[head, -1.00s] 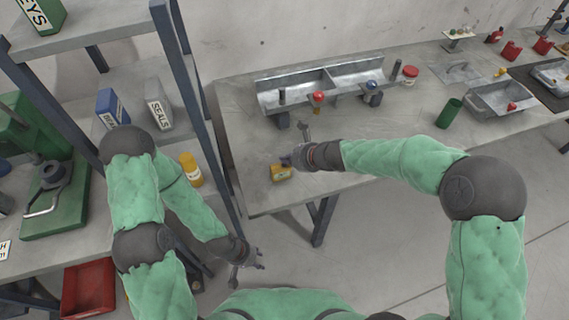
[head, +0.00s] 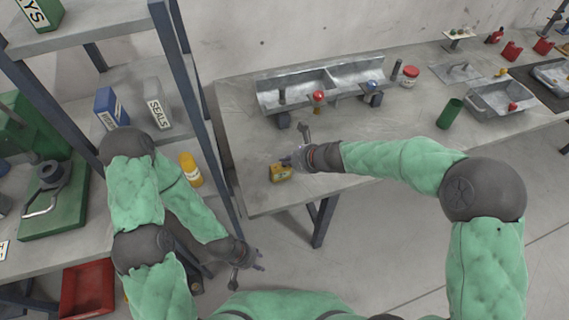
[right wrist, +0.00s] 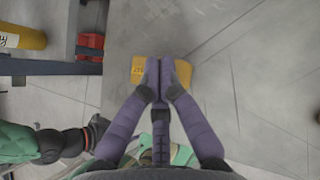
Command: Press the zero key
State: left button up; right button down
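A small yellow box (head: 281,174) sits at the near left edge of the grey workbench. Its keys are too small to read, so I cannot pick out a zero key. My right gripper (head: 286,161) is right at the box's top edge in the head view. In the right wrist view, the right gripper's (right wrist: 160,65) fingertips are together with nothing between them and cover the middle of the yellow box (right wrist: 138,70). I cannot tell whether they touch it. My left gripper (head: 256,266) hangs low, left of the bench and away from the box; its fingers are small and unclear.
The workbench (head: 240,130) carries a metal double trough (head: 322,88) with red and blue knobs, a green cylinder (head: 449,113) and a grey tray (head: 500,98). A shelf rack with a blue post (head: 205,120) stands close on the left. Bench surface around the box is clear.

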jog(key=shift+f, duration=0.25)
dwell(0.4)
jog(key=shift+r+p, duration=0.8)
jog(key=shift+r, duration=0.25)
jog(key=shift+r, duration=0.15)
notch_tip(320, 180, up, 6)
jog(key=p, duration=0.5)
jog(key=shift+p, duration=0.3)
